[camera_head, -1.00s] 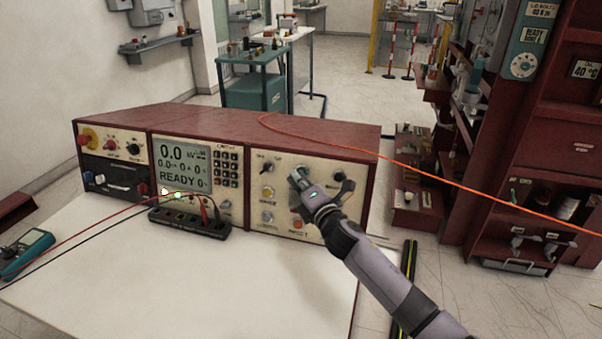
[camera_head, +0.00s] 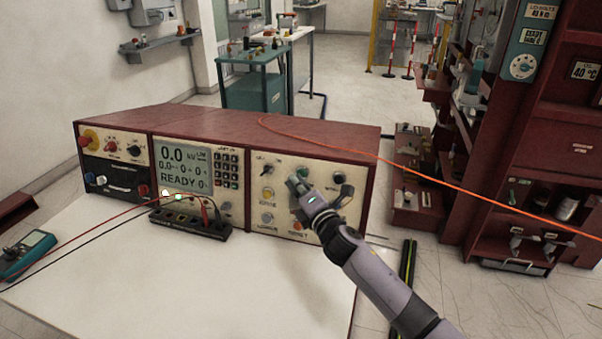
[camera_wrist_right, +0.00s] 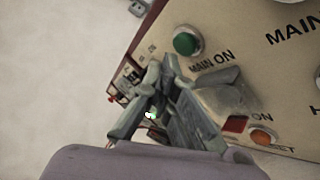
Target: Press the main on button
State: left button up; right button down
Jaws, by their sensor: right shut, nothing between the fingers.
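The red-topped control console (camera_head: 230,127) stands on a white table. On its right panel is the green main on button (camera_head: 303,172), partly behind my gripper in the head view. In the right wrist view the round green button (camera_wrist_right: 187,42) sits in a pale ring beside the printed words MAIN ON. My right gripper (camera_head: 296,182) is shut and empty in front of this panel. In the right wrist view its fingertips (camera_wrist_right: 164,66) are just below and left of the button, apart from it in the picture; the depth gap cannot be told. My left gripper is not in view.
An orange button (camera_wrist_right: 262,137) and a grey lever-like part (camera_wrist_right: 222,97) are close to my fingers. A black terminal block (camera_head: 190,220) with leads stands before the console. A multimeter (camera_head: 27,253) lies at left. An orange cable (camera_head: 420,172) runs across to the right.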

pick_arm(q)
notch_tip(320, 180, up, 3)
jog(key=p, duration=0.2)
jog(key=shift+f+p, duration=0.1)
jog(key=shift+p, duration=0.3)
pick_arm(e)
jog(key=s, duration=0.1)
jog(key=s+a, duration=0.1)
jog(key=s, duration=0.1)
jog(key=s+r, duration=0.1)
jog(key=shift+s+a, duration=0.3)
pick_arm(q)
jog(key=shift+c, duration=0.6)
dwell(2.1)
